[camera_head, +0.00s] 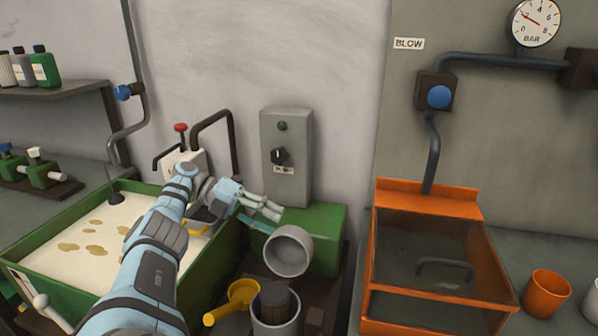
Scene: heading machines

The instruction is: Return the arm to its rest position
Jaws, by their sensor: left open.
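My left arm (158,248) comes in from the bottom left and reaches over the right side of a green tank. My left gripper (268,209) is at its end, in front of the green base of the grey control box. Its fingers point right and are apart, with nothing visible between them. I cannot tell whether the fingers touch that handle. My right gripper is not in view.
The green tank (20,268) holds cream liquid with brown spots. A grey control box (287,155) with a dark knob stands behind the gripper. A yellow scoop (236,298) and a grey pot are below. An orange cabinet (425,200) and an orange cup (545,293) are at right.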

